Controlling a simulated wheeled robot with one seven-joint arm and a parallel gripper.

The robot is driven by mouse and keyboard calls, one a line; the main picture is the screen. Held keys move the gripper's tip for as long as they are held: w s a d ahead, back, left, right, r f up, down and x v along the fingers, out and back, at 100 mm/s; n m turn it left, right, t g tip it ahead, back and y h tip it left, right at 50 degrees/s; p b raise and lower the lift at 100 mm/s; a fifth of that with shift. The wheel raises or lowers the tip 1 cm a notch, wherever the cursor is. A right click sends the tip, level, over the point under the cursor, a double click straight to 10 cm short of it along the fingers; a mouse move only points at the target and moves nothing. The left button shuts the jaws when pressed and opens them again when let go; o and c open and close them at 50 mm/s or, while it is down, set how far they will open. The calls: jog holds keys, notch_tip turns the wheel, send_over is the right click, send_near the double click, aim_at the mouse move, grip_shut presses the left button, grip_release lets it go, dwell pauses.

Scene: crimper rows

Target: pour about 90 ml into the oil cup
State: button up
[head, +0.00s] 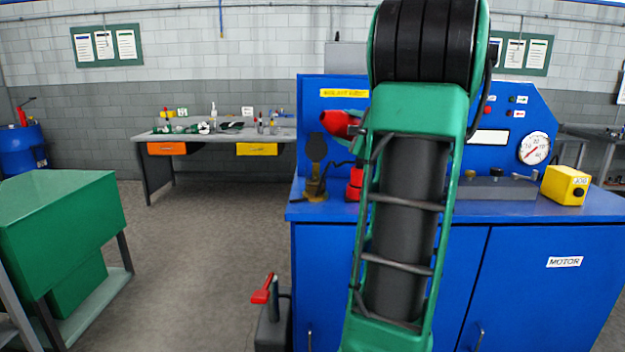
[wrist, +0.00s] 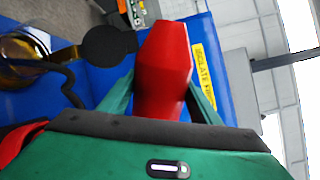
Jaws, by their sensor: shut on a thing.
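A red container (head: 338,123) is held up to the left of my arm in the head view, tilted with its end toward the left. In the wrist view the red container (wrist: 165,62) sits between the green fingers of my gripper (wrist: 162,85), which is shut on it. The oil cup (head: 315,188) stands on the blue bench, below and left of the container, with a round black lid (head: 316,148) raised above it. In the wrist view the amber oil cup (wrist: 22,62) is at the left, apart from the container. No stream of liquid shows.
Another red object (head: 355,184) stands on the blue bench (head: 470,210), right of the cup and partly behind my arm. A yellow box (head: 566,185) and a gauge (head: 534,148) are at the right. A dark cable (wrist: 68,82) curves near the cup.

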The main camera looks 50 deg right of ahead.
jog(key=shift+a+f+m, duration=0.15)
jog(key=shift+f+m, duration=0.15)
jog(key=shift+m, duration=0.1)
jog(key=m, duration=0.1)
jog(key=a+m+b, duration=0.1)
jog(key=shift+w+r+m, duration=0.3)
jog(key=shift+r+m, duration=0.1)
jog(key=shift+w+a+f+m, duration=0.1)
jog(key=shift+a+f+m, duration=0.1)
jog(key=shift+m, duration=0.2)
jog(key=shift+f+m, duration=0.5)
jog(key=shift+m, duration=0.4)
jog(key=shift+d+m, duration=0.2)
jog(key=shift+m, duration=0.6)
jog(key=m, duration=0.1)
jog(key=m+b, duration=0.1)
jog(key=m, duration=0.1)
jog(key=shift+s+d+f, duration=0.2)
jog(key=shift+r+m+b, duration=0.45)
jog(key=shift+m, duration=0.65)
